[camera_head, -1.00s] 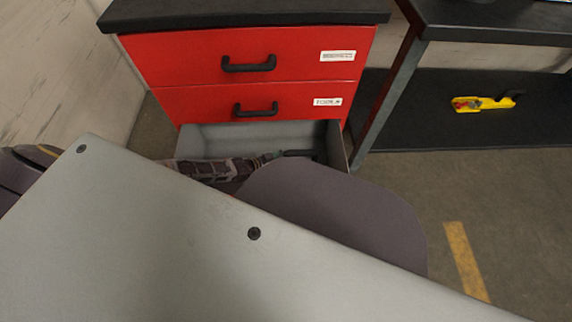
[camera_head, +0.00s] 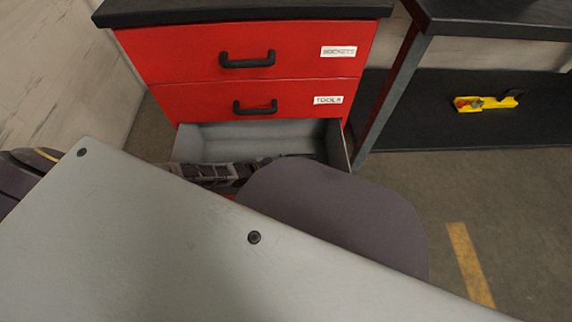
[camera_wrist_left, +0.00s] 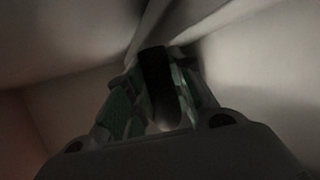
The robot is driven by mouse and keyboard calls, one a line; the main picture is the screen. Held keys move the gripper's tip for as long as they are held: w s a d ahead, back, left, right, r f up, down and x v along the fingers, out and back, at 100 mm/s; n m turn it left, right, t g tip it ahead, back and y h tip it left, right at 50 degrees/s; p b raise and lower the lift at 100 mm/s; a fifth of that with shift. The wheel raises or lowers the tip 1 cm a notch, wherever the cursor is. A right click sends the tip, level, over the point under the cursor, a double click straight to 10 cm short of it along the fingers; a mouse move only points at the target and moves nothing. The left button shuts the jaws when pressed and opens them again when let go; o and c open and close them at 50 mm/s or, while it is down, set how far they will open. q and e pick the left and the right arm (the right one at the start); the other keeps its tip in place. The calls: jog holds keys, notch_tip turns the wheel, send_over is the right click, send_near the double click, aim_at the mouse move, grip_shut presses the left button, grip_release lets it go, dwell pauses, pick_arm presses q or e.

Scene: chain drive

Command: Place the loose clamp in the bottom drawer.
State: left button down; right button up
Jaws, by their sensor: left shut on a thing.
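The bottom drawer (camera_head: 250,138) is pulled open under the two shut red drawers in the head view; its grey inside shows. My left gripper (camera_wrist_left: 156,82) is shut on a dark, bar-like thing, the clamp (camera_wrist_left: 158,88), seen end-on between the green-lined fingers in the dim left wrist view. Pale walls surround it there. In the head view my left arm reaches to the drawer, and its links hide the drawer's front, the fingertips and most of the clamp. I cannot tell whether the clamp touches the drawer floor. My right gripper is out of view.
The red cabinet (camera_head: 190,100) has a black top (camera_head: 240,12). A workbench with a low black shelf (camera_head: 420,125) stands at the right, with a yellow tool (camera_head: 487,102) on it. The floor at the right is clear, with a yellow stripe (camera_head: 470,262).

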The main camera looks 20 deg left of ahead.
pick_arm(q)
jog(key=shift+f, duration=0.2)
jog(key=c, duration=1.2)
grip_release()
jog(key=shift+c, duration=0.2)
